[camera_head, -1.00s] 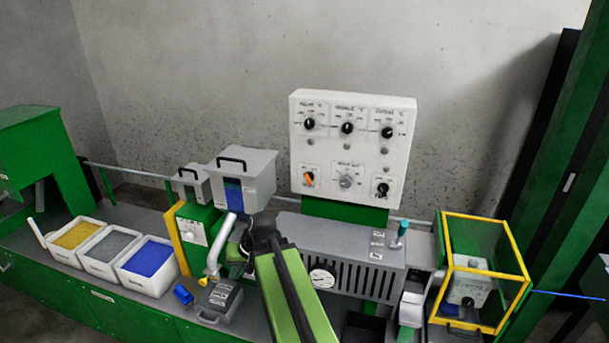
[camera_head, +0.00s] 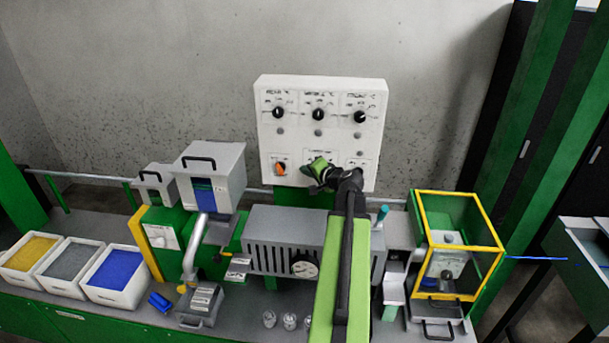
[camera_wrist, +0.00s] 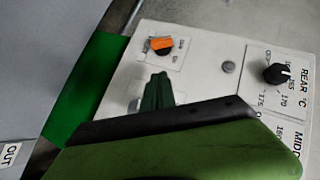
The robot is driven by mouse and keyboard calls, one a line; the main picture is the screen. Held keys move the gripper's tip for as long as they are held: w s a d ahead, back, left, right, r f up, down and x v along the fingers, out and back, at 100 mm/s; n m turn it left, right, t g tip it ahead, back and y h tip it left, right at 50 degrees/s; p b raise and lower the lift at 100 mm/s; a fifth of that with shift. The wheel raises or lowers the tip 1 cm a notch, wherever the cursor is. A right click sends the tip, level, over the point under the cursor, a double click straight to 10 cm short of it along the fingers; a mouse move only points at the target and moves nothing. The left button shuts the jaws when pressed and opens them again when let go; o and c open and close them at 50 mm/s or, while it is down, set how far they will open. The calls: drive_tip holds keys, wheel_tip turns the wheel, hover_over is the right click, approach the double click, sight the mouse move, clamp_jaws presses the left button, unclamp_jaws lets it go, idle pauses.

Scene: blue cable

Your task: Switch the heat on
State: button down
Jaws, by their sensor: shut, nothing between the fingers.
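A white control panel (camera_head: 373,140) stands at the back of the bench with three black knobs in its top row. The orange knob (camera_head: 281,169) is at its lower left; the labels around it are too small to read. It also shows in the wrist view (camera_wrist: 161,44), mounted on the panel (camera_wrist: 200,75). In the wrist view my gripper (camera_wrist: 156,92) shows close to the orange knob. I cannot tell whether it touches the panel.
A grey slotted housing (camera_head: 270,228) lies below the panel. A grey hopper (camera_head: 228,170) stands to the left, and a yellow-framed guard box (camera_head: 416,225) to the right. White bins (camera_head: 100,292) sit at far left.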

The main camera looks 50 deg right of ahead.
sight(283, 170)
drive_tip(key=w+f+b, duration=0.1)
drive_tip(key=w, duration=0.1)
drive_tip(key=w+f+b, duration=0.1)
drive_tip(key=w, duration=0.2)
drive_tip(key=w+f+b, duration=0.1)
drive_tip(key=w+f, duration=0.1)
drive_tip(key=shift+w+d, duration=0.15)
drive_tip(key=shift+d, duration=0.05)
drive_tip(key=shift+w+a+f, duration=0.1)
drive_tip(key=shift+w+a, duration=0.25)
drive_tip(key=shift+w, duration=0.1)
